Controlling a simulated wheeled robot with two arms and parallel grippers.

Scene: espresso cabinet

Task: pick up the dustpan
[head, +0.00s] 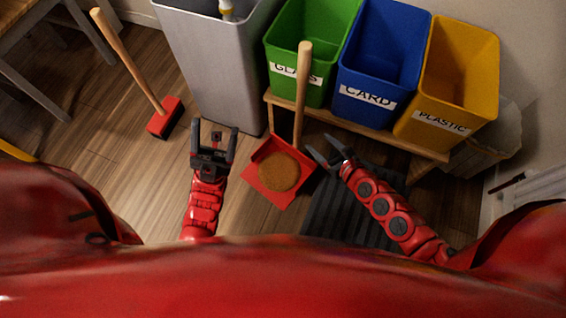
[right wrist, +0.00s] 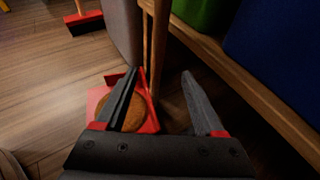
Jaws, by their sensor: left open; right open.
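The dustpan is a red pan (head: 255,183) on the floor with a long upright wooden handle (head: 302,95). A round brown patch (head: 278,171) lies in the pan. My right gripper (head: 326,149) is open just right of the lower handle. In the right wrist view the handle (right wrist: 160,45) shows in the gap between the open fingers (right wrist: 162,78). I cannot tell whether it is between them or beyond them. The left finger covers part of the pan (right wrist: 150,119) there. My left gripper (head: 214,128) is open and empty, left of the pan.
Green (head: 290,80), blue (head: 375,80) and yellow (head: 440,110) bins stand on a low wooden shelf (head: 375,131) behind the dustpan. A grey bin (head: 215,80) stands left of them. A red broom (head: 166,118) leans further left. A dark ribbed mat (head: 330,205) lies right of the pan.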

